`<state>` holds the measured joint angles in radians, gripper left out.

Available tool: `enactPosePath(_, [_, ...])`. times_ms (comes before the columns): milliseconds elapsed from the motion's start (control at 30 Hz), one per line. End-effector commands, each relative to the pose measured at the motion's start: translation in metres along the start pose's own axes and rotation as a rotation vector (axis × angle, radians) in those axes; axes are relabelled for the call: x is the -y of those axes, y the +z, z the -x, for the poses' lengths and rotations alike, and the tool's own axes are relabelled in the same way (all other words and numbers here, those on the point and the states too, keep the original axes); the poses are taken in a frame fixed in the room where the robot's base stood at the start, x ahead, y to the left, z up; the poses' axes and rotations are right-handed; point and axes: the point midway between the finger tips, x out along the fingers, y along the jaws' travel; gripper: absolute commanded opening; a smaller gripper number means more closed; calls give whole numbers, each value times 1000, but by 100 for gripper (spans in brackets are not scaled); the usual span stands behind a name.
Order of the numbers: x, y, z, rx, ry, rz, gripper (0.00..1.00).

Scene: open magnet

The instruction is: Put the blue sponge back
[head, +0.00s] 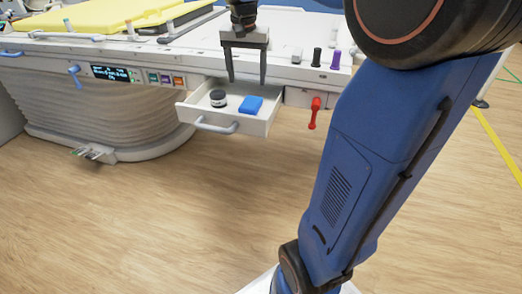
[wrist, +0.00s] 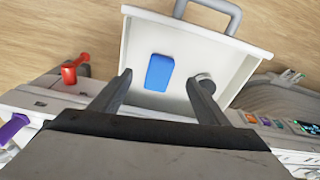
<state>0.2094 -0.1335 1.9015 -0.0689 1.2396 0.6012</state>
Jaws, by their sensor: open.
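The blue sponge (head: 250,105) lies flat in an open white drawer (head: 231,127), on the right side of it in the head view. It also shows in the wrist view (wrist: 159,72), lying on the drawer floor. My gripper (head: 245,80) is open and empty, with its fingers pointing down above the back part of the drawer. In the wrist view my gripper (wrist: 160,85) has its two fingers spread apart, with the sponge showing beyond and between them. The sponge is apart from both fingers.
A small dark jar (head: 218,99) with a pale body stands left of the sponge in the drawer. A red lever (head: 315,112) hangs right of the drawer. Black and purple knobs (head: 335,59) stand on the white top (head: 190,55). The wooden floor in front is clear.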

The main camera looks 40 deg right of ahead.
Motion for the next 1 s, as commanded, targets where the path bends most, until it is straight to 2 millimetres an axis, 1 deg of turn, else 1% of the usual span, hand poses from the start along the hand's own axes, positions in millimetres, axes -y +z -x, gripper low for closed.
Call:
enactPosePath(33, [-4, 19, 4, -12, -14, 40, 69])
enactPosePath(100, [-10, 43, 5, -28, -32, 101, 69])
enactPosePath(267, [-25, 97, 2, -65, -73, 241, 69])
enactPosePath(400, [-40, 142, -5, -101, -105, 362, 69])
enactPosePath(467, [-48, 160, -10, -118, -118, 412, 69])
enactPosePath(600, [-65, 202, -25, -157, -149, 531, 69])
enactPosePath(700, [-77, 228, -38, -185, -168, 611, 69])
enactPosePath(800, [-87, 250, -50, -211, -183, 680, 69])
enactPosePath(900, [-95, 265, -61, -229, -193, 729, 69])
enactPosePath(1000, [-99, 273, -67, -241, -200, 758, 69])
